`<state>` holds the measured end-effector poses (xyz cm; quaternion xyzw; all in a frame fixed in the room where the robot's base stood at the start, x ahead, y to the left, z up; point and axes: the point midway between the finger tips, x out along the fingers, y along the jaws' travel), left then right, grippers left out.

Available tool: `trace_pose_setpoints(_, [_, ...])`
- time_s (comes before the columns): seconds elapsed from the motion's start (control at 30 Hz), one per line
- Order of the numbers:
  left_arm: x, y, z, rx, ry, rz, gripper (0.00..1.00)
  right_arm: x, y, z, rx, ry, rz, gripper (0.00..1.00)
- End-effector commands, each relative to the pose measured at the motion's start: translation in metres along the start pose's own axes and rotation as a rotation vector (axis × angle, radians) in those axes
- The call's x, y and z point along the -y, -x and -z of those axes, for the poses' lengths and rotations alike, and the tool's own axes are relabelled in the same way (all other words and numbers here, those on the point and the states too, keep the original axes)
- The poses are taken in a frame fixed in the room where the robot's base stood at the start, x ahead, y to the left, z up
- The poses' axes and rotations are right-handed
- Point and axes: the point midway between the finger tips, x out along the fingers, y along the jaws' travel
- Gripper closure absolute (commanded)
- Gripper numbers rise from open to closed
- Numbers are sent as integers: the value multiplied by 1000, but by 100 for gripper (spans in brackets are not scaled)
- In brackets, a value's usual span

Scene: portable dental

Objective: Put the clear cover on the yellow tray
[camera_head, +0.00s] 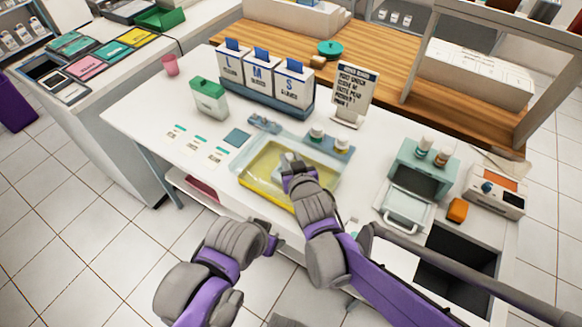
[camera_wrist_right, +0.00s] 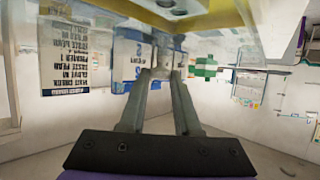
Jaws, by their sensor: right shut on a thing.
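The yellow tray (camera_head: 262,197) lies near the front edge of the white counter. My right gripper (camera_head: 290,165) is above the tray, shut on the cover's handle. In the right wrist view its fingers (camera_wrist_right: 166,72) close on a small knob below the clear cover (camera_wrist_right: 110,20), with the yellow tray behind it (camera_wrist_right: 215,18). I cannot tell whether the cover touches the tray. My left gripper (camera_head: 270,240) is in front of the counter; its fingers are unclear.
Small white-capped jars (camera_head: 316,131) stand just behind the cover. Glove boxes (camera_head: 262,75) and a printed sign (camera_head: 352,92) stand farther back. A green-lidded box (camera_head: 209,98) is at left; a teal container (camera_head: 420,180) and an orange block (camera_head: 457,210) are at right.

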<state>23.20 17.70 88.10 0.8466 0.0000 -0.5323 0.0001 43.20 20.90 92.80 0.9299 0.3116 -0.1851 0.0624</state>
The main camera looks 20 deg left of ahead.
Motion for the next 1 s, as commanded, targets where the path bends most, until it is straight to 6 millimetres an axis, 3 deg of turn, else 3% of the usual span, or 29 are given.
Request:
trace_pose_setpoints(0.23, [0, -5, -3, 2, 0, 0, 39, 0, -13, -30, -1, 0, 0, 100])
trace_pose_setpoints(0.73, [0, -10, -7, 5, 0, 0, 39, 0, -16, -39, 0, -1, 0, 100])
trace_pose_setpoints(0.77, [0, -9, -7, 4, 0, 0, 39, 0, -16, -38, 0, -1, 0, 64])
trace_pose_setpoints(0.9, [0, -9, -6, 4, 0, 0, 39, 0, -15, -38, 0, -1, 0, 39])
trace_pose_setpoints(1.0, [0, -9, -6, 4, 0, 0, 39, 0, -15, -38, 0, 0, 0, 39])
